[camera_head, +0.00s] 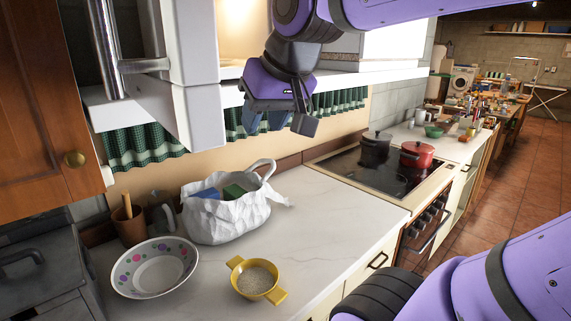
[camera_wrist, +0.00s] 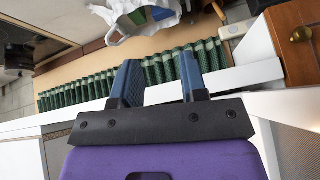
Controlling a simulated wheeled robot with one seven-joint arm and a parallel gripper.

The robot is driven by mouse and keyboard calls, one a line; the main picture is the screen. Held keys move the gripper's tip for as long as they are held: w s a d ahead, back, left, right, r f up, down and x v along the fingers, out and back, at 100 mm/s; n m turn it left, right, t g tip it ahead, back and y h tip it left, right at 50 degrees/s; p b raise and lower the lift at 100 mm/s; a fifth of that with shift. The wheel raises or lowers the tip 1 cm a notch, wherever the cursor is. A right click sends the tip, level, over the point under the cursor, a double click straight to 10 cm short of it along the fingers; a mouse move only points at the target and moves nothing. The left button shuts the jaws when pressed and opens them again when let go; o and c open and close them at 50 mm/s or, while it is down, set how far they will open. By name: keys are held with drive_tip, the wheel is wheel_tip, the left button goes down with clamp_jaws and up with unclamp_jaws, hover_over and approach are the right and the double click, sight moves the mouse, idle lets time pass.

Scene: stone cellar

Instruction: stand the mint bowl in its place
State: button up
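A small green bowl (camera_head: 433,131), probably the mint bowl, stands upright on the far counter past the stove, small in the head view. No marked place for it can be made out. My gripper (camera_head: 266,122) is raised in front of the wall and green curtain, well above the near counter and far from the green bowl. In the wrist view, the blue fingers of my gripper (camera_wrist: 160,73) are apart with nothing between them. The green bowl does not show in the wrist view.
A black pot (camera_head: 375,150) and red pot (camera_head: 417,155) stand on the stove. Tiled floor (camera_head: 525,175) is open at right.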

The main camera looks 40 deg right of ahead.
drive_tip(key=s+a+f+n+g, duration=0.1)
drive_tip(key=s+f+n, duration=0.1)
drive_tip(key=s+f, duration=0.4)
drive_tip(key=shift+s+f, duration=0.15)
drive_tip(key=shift+f, duration=0.05)
drive_tip(key=shift+o, duration=0.2)
idle(1.8)
